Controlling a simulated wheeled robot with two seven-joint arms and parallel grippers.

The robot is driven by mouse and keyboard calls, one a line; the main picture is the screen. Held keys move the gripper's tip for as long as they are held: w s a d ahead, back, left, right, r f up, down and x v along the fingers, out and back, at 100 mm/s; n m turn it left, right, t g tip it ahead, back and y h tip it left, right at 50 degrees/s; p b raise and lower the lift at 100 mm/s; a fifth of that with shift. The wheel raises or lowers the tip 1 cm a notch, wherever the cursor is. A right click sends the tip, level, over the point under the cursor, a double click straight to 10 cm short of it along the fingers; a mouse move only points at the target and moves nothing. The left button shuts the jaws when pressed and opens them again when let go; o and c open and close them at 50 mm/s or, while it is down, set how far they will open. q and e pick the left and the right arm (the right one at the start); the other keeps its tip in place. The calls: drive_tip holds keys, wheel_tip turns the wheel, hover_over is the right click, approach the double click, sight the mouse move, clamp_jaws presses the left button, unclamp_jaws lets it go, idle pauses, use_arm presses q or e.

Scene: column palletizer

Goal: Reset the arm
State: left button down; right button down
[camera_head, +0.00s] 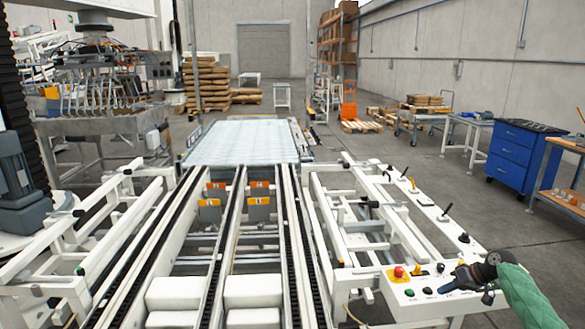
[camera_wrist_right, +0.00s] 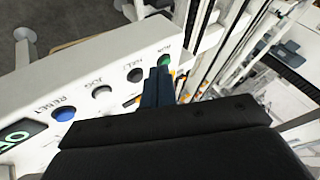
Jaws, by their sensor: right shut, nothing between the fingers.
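My right gripper (camera_head: 449,287) reaches in from the right over the white control panel (camera_head: 378,284). It is shut and empty, its dark blue fingers low over the button row. The right wrist view shows the shut fingers (camera_wrist_right: 157,84) beside the green RUN button (camera_wrist_right: 163,60), partly covering it; I cannot tell if they touch it. The blue RESET button (camera_wrist_right: 64,114), white JOG button (camera_wrist_right: 102,92) and dark HALT button (camera_wrist_right: 134,75) lie in a row to the left. My left gripper is not in view.
A red emergency-stop knob (camera_head: 398,271) stands on the panel. Small joysticks (camera_head: 446,211) line the white frame behind it. Conveyor rails (camera_head: 236,240) run through the middle.

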drive_tip(key=a+f+y, duration=0.1)
drive_tip(key=a+f, duration=0.1)
drive_tip(key=a, duration=0.5)
drive_tip(key=s+a+f+n+g+h, duration=0.15)
drive_tip(key=s+f+h, duration=0.35)
drive_tip(key=s+f, duration=1.35)
drive_tip(key=s+a+f+n+h, duration=0.1)
drive_tip(key=s+f+h, duration=0.15)
drive_tip(key=s, duration=1.35)
drive_tip(key=s+a+f+n+h, duration=0.15)
drive_tip(key=s+h, duration=0.25)
drive_tip(key=s, duration=1.1)
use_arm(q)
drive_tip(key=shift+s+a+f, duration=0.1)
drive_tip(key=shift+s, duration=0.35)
use_arm(e)
drive_tip(key=s+a+f+m+g+y, duration=0.1)
drive_tip(key=a+m+y, duration=0.3)
drive_tip(key=a, duration=1.9)
drive_tip(key=shift+f, duration=0.35)
drive_tip(key=shift+s, duration=0.1)
